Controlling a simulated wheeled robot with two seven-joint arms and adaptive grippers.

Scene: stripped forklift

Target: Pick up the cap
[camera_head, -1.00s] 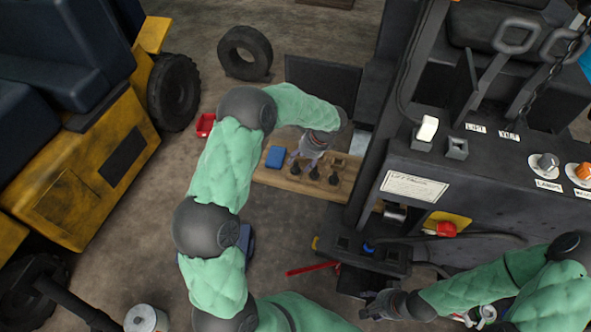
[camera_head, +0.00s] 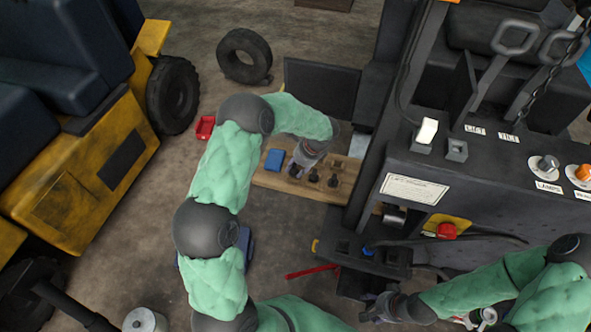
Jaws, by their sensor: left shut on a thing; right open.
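Small dark caps stand in a row on a wooden board (camera_head: 270,181) in the middle of the view. The middle one (camera_head: 313,176) and the right one (camera_head: 332,181) stand clear. My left gripper (camera_head: 297,168) points down at the left end of the row and is shut on the leftmost dark cap (camera_head: 294,172), which it partly hides. I cannot tell whether that cap is off the board. My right gripper (camera_head: 372,310) is open, low in the view, below the forklift's front panel, apart from the board.
A blue box (camera_head: 274,159) lies on the board left of my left gripper. The dark forklift body (camera_head: 440,185) with its levers stands close on the right. A red bar (camera_head: 311,271) lies below the board. A yellow vehicle (camera_head: 75,180) stands at left.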

